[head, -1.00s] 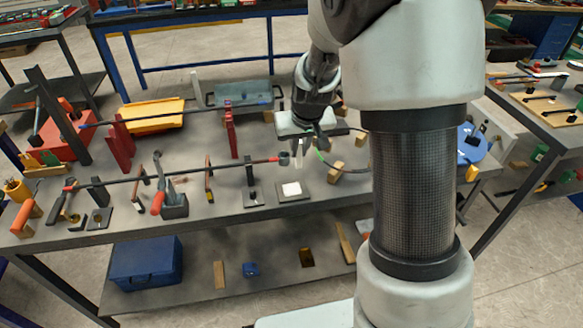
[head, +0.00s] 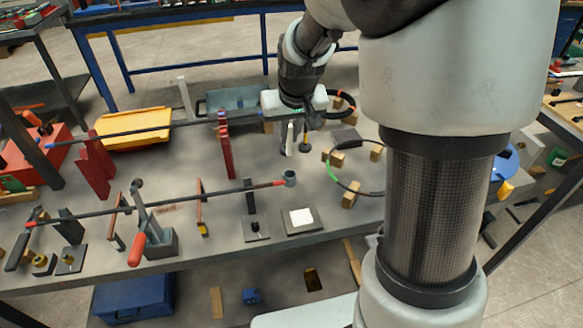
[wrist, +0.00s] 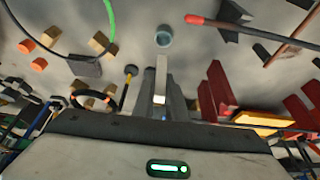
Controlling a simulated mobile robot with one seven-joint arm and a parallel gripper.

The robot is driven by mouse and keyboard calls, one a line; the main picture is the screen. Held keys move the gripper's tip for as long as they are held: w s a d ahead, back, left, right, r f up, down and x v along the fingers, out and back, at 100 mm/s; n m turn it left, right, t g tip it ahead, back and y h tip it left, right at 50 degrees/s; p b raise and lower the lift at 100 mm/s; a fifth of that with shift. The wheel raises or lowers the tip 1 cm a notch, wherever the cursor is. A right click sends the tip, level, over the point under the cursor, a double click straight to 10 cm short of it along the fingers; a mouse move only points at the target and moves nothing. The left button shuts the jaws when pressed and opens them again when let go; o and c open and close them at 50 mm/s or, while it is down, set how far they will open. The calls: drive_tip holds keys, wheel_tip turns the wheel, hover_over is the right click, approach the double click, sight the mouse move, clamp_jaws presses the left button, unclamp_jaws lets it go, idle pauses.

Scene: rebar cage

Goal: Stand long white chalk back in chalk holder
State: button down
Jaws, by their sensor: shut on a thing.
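The long white chalk (head: 290,139) hangs upright below my gripper (head: 293,126), which is shut on it above the bench. In the wrist view the chalk (wrist: 161,78) shows as a pale stick between the dark fingers. A small grey-teal round cup, which looks like the chalk holder (head: 290,178), stands on the bench. It is nearer the camera than the chalk and almost straight below it in the head view. The cup (wrist: 163,36) also shows beyond the chalk's tip in the wrist view, apart from it. The fingers' contact on the chalk is partly hidden.
A rod with a red end (head: 278,184) reaches close to the cup's left side. Red uprights (head: 226,150) stand to the left. A black and green cable loop (head: 333,172) and wooden blocks (head: 351,194) lie to the right. A plate with a white square (head: 301,217) lies in front.

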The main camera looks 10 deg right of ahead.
wheel_tip(320, 180, down, 10)
drive_tip(key=shift+r+b, duration=0.15)
drive_tip(key=shift+b, duration=1.05)
drive_tip(key=shift+f, duration=0.25)
drive_tip(key=c, duration=1.8)
unclamp_jaws()
drive_tip(key=shift+o, duration=0.2)
drive_tip(key=shift+r, duration=0.15)
